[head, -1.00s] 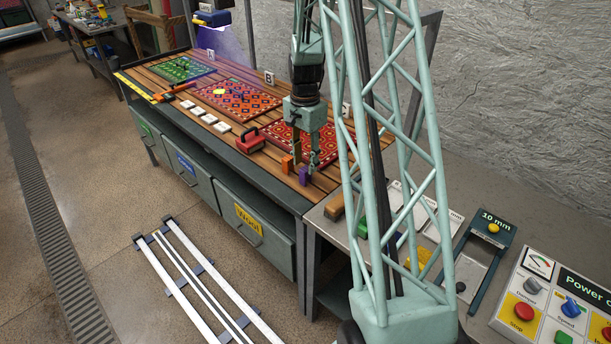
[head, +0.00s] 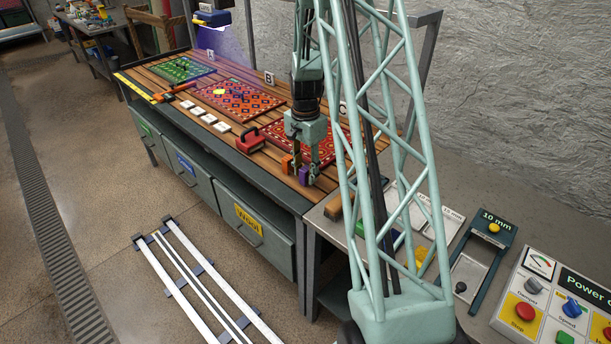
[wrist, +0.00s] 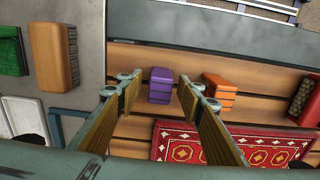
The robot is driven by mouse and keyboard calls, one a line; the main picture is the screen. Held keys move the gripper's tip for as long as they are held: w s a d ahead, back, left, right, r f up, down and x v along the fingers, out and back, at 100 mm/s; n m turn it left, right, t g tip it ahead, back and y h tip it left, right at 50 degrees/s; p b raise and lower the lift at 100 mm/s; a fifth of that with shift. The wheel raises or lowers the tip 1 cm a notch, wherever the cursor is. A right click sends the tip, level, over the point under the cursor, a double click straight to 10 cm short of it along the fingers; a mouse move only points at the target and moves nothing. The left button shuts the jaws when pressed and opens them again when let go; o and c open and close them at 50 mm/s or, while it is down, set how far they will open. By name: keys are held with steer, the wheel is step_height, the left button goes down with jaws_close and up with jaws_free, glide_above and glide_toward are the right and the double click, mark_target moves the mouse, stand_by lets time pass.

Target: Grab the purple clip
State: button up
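The purple clip (wrist: 160,86) lies on the slatted wooden bench top. In the wrist view it sits between and just beyond the fingertips of my gripper (wrist: 160,80), which is open. I see no contact between the fingers and the clip. In the head view the purple clip (head: 304,176) is beside the fingertips of my gripper (head: 302,176), low over the bench. An orange clip (wrist: 219,94) lies just right of the right finger in the wrist view, and left of the purple clip in the head view (head: 287,164).
A patterned red rug (wrist: 190,142) lies close to the fingers. A wooden-handled brush (wrist: 50,55) is on the grey table at left. Bare slats surround the clips.

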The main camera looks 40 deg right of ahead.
stand_by(0.6)
steer(key=c, duration=0.8)
